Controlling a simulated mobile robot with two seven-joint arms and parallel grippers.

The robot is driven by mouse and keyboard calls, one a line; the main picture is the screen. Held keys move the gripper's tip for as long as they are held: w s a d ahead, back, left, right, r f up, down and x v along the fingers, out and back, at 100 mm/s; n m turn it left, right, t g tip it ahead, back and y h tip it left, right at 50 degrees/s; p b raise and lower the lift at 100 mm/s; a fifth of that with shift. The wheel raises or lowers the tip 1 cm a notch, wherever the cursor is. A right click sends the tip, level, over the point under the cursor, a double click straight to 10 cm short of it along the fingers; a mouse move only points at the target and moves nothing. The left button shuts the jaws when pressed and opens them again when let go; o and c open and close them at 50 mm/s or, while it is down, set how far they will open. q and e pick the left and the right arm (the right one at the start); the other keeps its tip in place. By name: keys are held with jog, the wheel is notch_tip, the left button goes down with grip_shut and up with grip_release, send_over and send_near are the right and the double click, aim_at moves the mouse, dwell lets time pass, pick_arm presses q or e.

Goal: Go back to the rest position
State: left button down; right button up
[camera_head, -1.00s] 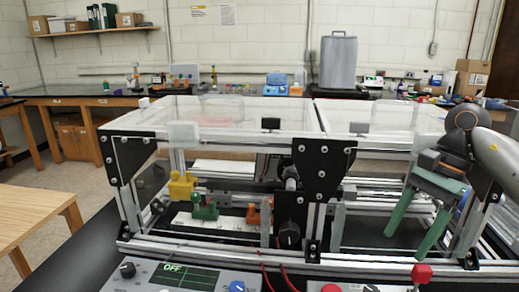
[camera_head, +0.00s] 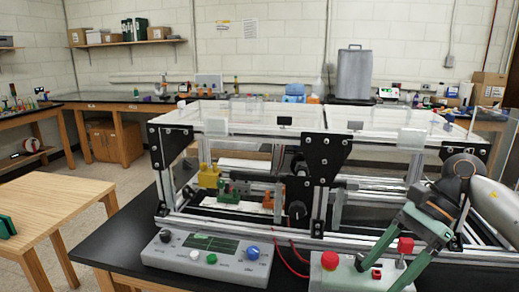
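My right gripper (camera_head: 378,276) comes in from the right edge in the head view. Its two green fingers are spread apart and point down and left, with nothing visible between them held. In the picture the fingers lie in front of a grey control box with a red button (camera_head: 329,260); whether they touch it I cannot tell. The extrusion frame (camera_head: 320,165), with clear top panels and black plates, stands on the dark table behind the gripper.
A grey panel with a screen and knobs (camera_head: 207,257) sits at the table's front. Yellow (camera_head: 209,176), green (camera_head: 223,188) and orange parts are inside the frame. A wooden table (camera_head: 50,205) stands at left, with open floor behind it.

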jog(key=a+f+m+t+y+p, duration=0.1)
jog(key=a+f+m+t+y, duration=0.15)
jog(key=a+m+y, duration=1.3)
jog(key=d+f+m+t+h+p, duration=0.1)
jog(key=d+f+m+t+h, duration=0.1)
jog(key=f+m+t+h, duration=0.9)
jog(key=d+f+m+t+h+p, duration=0.15)
jog(key=f+m+t+h, duration=0.3)
jog(key=m, duration=1.25)
pick_arm(q)
jog(key=r, duration=0.4)
jog(key=shift+w, duration=0.25)
pick_arm(e)
jog(key=s+d+f+m+g+h, duration=0.2)
jog(key=s+f+m, duration=0.3)
jog(key=s+f, duration=0.3)
jog(key=s+d+f+m+g+h, duration=0.2)
jog(key=s+f+m+g, duration=0.3)
jog(key=s+f, duration=0.3)
jog(key=shift+d+f+m+h, duration=0.4)
jog(key=shift+d+m, duration=0.3)
jog(key=shift+m, duration=0.05)
